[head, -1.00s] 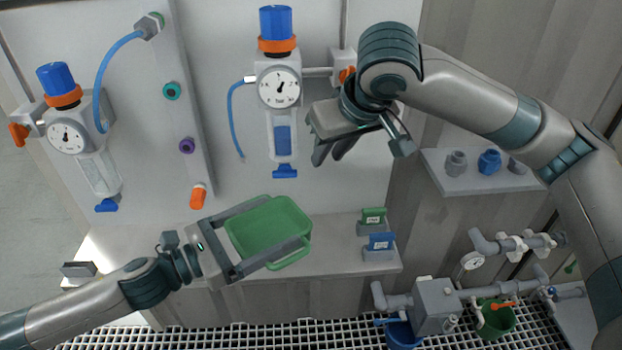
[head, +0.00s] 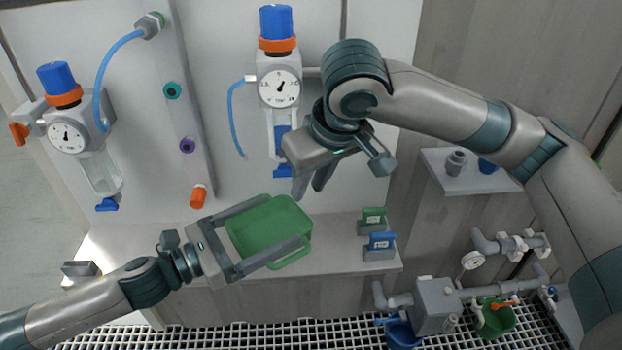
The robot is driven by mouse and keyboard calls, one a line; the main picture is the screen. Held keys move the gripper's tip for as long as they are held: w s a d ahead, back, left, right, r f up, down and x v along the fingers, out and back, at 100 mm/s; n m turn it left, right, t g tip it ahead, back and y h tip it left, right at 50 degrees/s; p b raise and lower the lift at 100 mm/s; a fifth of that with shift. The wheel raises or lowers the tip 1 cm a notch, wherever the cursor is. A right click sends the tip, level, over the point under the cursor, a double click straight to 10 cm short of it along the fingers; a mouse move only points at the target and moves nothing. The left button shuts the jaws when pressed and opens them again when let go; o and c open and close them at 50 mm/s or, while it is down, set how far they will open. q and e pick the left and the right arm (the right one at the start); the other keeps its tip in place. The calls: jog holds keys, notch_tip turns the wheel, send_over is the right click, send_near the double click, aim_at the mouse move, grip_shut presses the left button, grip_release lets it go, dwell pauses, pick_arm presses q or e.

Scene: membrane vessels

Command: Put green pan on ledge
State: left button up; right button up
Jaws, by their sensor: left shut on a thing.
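The green pan (head: 268,228) is a shallow rectangular tray with a loop handle at its lower right. My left gripper (head: 268,235) is shut on the green pan, one finger along its upper edge and one along its lower edge. The pan shows over the white ledge (head: 335,258) at the foot of the panel; I cannot tell whether it touches it. My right gripper (head: 312,186) hangs above and right of the pan, empty, its fingers pointing down and a small gap between them.
A green tag block (head: 372,220) and a blue tag block (head: 380,244) stand on the ledge's right end. Gauge units with blue caps (head: 277,22) are on the panel.

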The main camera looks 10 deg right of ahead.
aim_at(298, 209)
jog(key=x, duration=1)
jog(key=shift+w+a+f, duration=0.1)
jog(key=shift+w+f, duration=0.05)
jog(key=shift+f, duration=0.2)
grip_shut()
dwell(1.0)
pick_arm(q)
jog(key=o, duration=1.3)
jog(key=shift+v, duration=6)
